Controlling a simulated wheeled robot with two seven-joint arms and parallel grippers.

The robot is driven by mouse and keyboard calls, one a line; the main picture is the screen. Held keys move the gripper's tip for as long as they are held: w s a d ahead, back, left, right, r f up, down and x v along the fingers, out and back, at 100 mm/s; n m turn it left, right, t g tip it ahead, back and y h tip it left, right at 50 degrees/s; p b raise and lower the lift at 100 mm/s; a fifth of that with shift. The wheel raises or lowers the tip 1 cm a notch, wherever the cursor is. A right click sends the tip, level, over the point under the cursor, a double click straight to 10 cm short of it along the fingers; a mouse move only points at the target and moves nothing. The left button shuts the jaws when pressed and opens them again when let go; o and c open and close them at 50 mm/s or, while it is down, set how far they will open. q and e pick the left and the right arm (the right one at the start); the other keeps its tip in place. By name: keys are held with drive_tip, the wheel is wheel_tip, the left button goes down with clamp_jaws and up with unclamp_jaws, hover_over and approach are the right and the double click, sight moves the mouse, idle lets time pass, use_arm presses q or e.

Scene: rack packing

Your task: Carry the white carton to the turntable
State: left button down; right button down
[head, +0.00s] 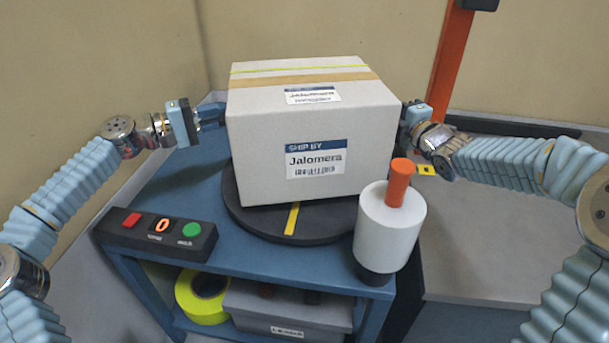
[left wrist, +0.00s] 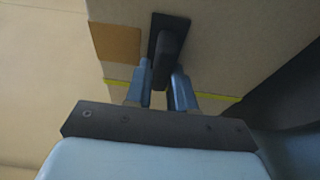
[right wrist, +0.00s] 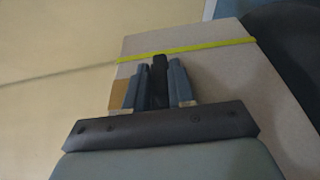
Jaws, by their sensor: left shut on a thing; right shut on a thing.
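The white carton (head: 308,140), with a yellow strap, tan tape and a "Jalomera" label, is upright over the dark round turntable (head: 250,221) in the head view. I cannot tell whether its base touches the disc or hangs just above it. My left gripper (head: 222,113) is at the carton's left side, and my right gripper (head: 406,116) is at its right side. In the left wrist view the fingers close on a dark handle (left wrist: 168,45) on the carton. In the right wrist view the fingers close on a similar dark handle (right wrist: 159,75).
A blue table (head: 190,178) carries the turntable. A control box (head: 157,232) with red and green buttons sits at its left front. A white cylinder with an orange top (head: 390,228) stands at the right front. A grey bin (head: 285,308) and yellow tape roll (head: 202,297) lie below.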

use_arm(q)
drive_tip(key=shift+r+b, duration=0.1)
drive_tip(key=shift+b, duration=0.25)
use_arm(e)
drive_tip(key=shift+r, duration=0.15)
use_arm(q)
drive_tip(key=shift+r+b, duration=0.45)
drive_tip(key=shift+b, duration=0.3)
use_arm(e)
drive_tip(key=shift+r, duration=0.45)
use_arm(q)
drive_tip(key=shift+r, duration=0.15)
use_arm(e)
drive_tip(key=shift+r, duration=0.1)
use_arm(q)
drive_tip(key=shift+f, duration=0.2)
